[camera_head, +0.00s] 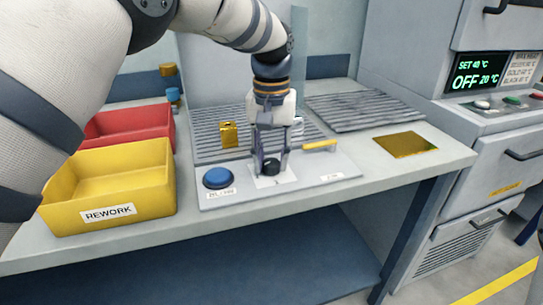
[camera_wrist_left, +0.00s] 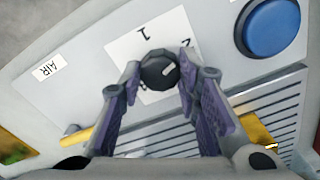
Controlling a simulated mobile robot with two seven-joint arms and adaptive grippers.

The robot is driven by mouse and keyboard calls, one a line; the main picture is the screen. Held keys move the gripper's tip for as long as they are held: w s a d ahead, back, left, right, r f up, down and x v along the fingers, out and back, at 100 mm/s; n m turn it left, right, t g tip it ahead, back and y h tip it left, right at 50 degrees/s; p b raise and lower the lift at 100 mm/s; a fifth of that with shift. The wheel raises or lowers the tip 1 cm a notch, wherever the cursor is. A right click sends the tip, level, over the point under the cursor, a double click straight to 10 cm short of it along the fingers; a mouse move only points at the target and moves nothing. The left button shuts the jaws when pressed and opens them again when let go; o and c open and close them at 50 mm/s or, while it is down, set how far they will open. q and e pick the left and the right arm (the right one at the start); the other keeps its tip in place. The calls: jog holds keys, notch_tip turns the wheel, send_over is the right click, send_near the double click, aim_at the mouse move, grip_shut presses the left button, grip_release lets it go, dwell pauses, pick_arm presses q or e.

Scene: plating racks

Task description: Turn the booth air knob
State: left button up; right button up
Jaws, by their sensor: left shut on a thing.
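A round black knob (camera_head: 271,167) sits on a white dial plate on the front panel of the bench. In the left wrist view the knob (camera_wrist_left: 158,71) has a short white mark pointing to the right side, and the plate (camera_wrist_left: 118,47) shows a printed 1 and a partly seen 2. My left gripper (camera_head: 269,172) points down over the dial. Its two fingers (camera_wrist_left: 158,80) are closed around the knob, one on each side. Another printed mark is partly hidden by the fingers. My right gripper is not in view.
A blue push button (camera_head: 217,178) is left of the dial. A yellow bar (camera_head: 320,145) is to its right, with an AIR label (camera_wrist_left: 46,66) nearby. Yellow (camera_head: 150,200) and red (camera_head: 150,120) bins stand left. A gold plate (camera_head: 407,145) lies right.

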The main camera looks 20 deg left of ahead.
aim_at(271, 162)
pick_arm(q)
jog(key=o, duration=1.2)
jog(key=shift+f, duration=0.1)
notch_tip(271, 162, up, 12)
jog(key=shift+r, duration=0.1)
